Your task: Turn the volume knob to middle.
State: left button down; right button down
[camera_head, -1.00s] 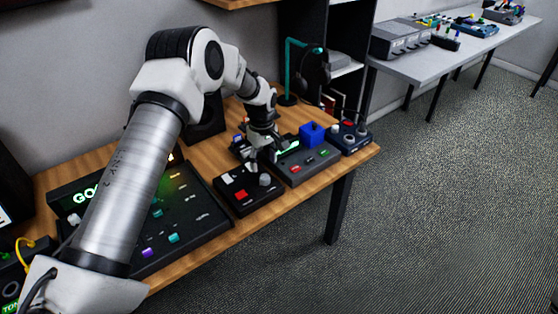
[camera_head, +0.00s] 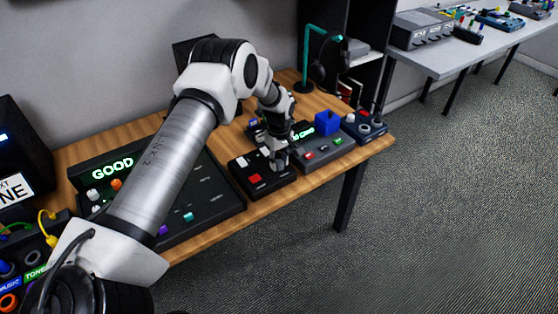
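A small black box (camera_head: 249,181) with a red button (camera_head: 255,178) and a pale button (camera_head: 242,162) sits near the front edge of the wooden table. My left gripper (camera_head: 278,166) points down over the right part of this box. It covers the spot where a grey knob showed earlier, so the knob is hidden or merges with the fingers. The fingers are too small to tell whether they are open, shut or touching the knob. No volume label is readable here. My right gripper is out of view.
A larger dark panel (camera_head: 217,200) with coloured knobs and a lit "GOOD" display (camera_head: 112,168) lies left of the box. A grey console (camera_head: 323,154) and a blue cube (camera_head: 327,122) stand to its right. A teal stand (camera_head: 305,60) is behind.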

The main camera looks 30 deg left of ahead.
pick_arm(q)
jog(key=shift+f+m, duration=0.15)
jog(key=shift+m, duration=0.15)
jog(key=m+b, duration=0.1)
jog(key=m, duration=0.2)
jog(key=shift+s+f, duration=0.1)
jog(key=m+b, duration=0.1)
jog(key=m, duration=0.4)
jog(key=m+b, duration=0.1)
jog(key=m, duration=0.3)
jog(key=shift+m, duration=0.3)
jog(key=shift+s+m+b, duration=0.1)
jog(key=shift+m+b, duration=0.5)
jog(key=shift+m, duration=1.6)
jog(key=c, duration=0.8)
grip_release()
jog(key=shift+w, duration=0.2)
